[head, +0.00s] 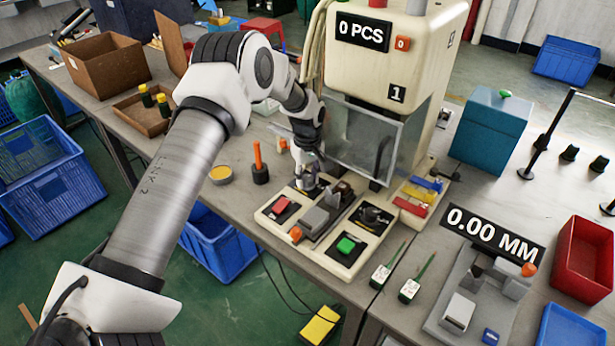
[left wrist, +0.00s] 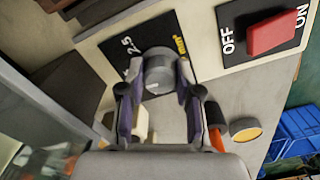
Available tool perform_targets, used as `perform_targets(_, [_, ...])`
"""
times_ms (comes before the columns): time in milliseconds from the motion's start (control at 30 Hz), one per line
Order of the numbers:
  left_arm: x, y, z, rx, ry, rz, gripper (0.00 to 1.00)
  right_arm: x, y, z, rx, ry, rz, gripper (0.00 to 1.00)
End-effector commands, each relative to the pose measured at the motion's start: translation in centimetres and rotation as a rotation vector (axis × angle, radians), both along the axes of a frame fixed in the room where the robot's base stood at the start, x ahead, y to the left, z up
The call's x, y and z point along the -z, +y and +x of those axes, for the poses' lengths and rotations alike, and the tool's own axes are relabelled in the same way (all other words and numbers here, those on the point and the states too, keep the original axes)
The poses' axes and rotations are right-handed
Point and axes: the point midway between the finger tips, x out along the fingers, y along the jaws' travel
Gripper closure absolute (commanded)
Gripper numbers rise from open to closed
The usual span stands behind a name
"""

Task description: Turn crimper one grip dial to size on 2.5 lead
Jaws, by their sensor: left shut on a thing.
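Crimper one (head: 385,80) is the cream press marked 1, with a display reading 0 PCS. My left gripper (head: 308,186) reaches down to the back left part of its base panel. In the left wrist view its two fingers (left wrist: 157,82) are closed around the sides of a round grey dial (left wrist: 157,70). The dial sits on a black plate (left wrist: 122,42) with a white 2.5 mark beside it and yellow lettering; other marks are partly covered. I cannot tell which mark the dial points to. In the head view the gripper hides the dial. My right gripper is not in view.
A red OFF/ON rocker (left wrist: 272,35) is close to the dial. A clear guard (head: 365,140) stands right beside my left gripper. A green button (head: 346,245) is on the front of the panel. An orange-handled tool (head: 258,165) stands left of the panel.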

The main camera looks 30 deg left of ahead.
Motion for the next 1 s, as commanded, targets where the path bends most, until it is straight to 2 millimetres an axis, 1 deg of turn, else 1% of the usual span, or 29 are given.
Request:
perform_targets(267, [-0.1,0.0,0.0,0.182,0.000,0.000,1.00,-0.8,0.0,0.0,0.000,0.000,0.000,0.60])
perform_targets(500, [-0.1,0.0,0.0,0.404,0.001,-0.001,1.00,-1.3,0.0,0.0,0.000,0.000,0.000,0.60])
perform_targets(800, [0.0,0.0,0.0,0.682,0.001,-0.001,1.00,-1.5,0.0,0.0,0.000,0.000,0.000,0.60])
perform_targets(1000, [0.0,0.0,0.0,0.834,0.001,0.000,1.00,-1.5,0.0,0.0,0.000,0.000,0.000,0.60])
